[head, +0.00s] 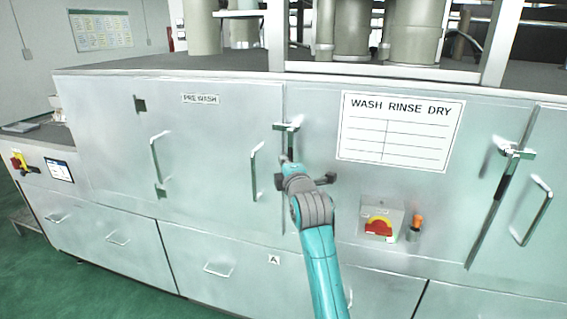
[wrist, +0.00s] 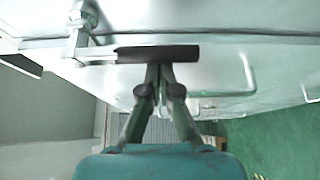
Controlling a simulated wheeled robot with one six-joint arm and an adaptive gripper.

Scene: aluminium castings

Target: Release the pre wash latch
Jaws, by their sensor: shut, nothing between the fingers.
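The pre wash latch (head: 288,127) is a metal bracket with a black grip, on the seam at the right edge of the PRE WASH door (head: 205,150). In the wrist view the latch's metal arm (wrist: 88,56) leads to its dark grip (wrist: 170,53). My gripper (head: 284,159) is just below the latch in the head view. In the wrist view the fingertips of my gripper (wrist: 160,68) are together and empty, right at the dark grip. I cannot tell whether they touch it. The grip partly hides the tips.
A door handle (head: 255,171) stands out left of my gripper. Drawers (head: 215,262) lie below. Green floor is free at the lower left.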

